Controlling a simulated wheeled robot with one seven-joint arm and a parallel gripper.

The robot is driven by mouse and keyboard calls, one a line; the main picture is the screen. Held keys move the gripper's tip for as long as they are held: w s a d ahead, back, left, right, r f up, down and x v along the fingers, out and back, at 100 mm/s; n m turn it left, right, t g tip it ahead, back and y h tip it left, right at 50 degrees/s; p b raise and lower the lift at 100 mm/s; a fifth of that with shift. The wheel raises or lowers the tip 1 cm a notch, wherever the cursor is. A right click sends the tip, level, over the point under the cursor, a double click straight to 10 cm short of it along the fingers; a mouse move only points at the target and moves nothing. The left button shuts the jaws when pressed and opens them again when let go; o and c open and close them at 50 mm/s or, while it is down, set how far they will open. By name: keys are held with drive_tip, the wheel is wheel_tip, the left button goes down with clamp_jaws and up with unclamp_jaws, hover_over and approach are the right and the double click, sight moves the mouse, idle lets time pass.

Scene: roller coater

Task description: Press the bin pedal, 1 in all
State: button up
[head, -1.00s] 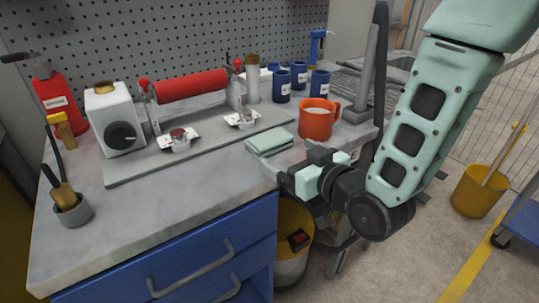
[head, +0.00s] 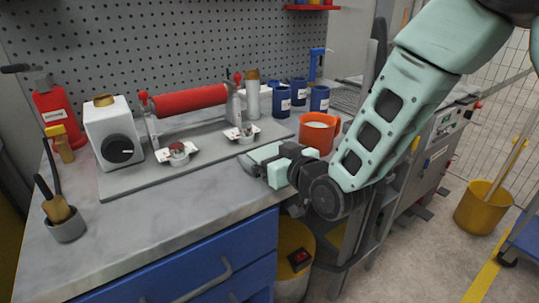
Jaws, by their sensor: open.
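A round container with a yellow top (head: 294,238) and grey lower body stands under the right end of the bench. A red rocker on a black plate (head: 299,258) shows on its front. I cannot tell if this is the bin, and no clear foot pedal shows. My gripper (head: 260,168) is open and points left over the bench top near its front right edge. It is above and left of the container and apart from it.
An orange mug (head: 320,133) stands just behind my gripper. A red roller stand (head: 190,101) and blue tins (head: 298,90) are further back. Blue drawers (head: 215,265) fill the bench front. A yellow bucket (head: 482,208) stands on the open floor at right.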

sight(270, 151)
drive_tip(key=c, duration=0.8)
drive_tip(key=shift+o, duration=0.2)
wheel_tip(270, 151, up, 10)
drive_tip(key=shift+p, duration=0.35)
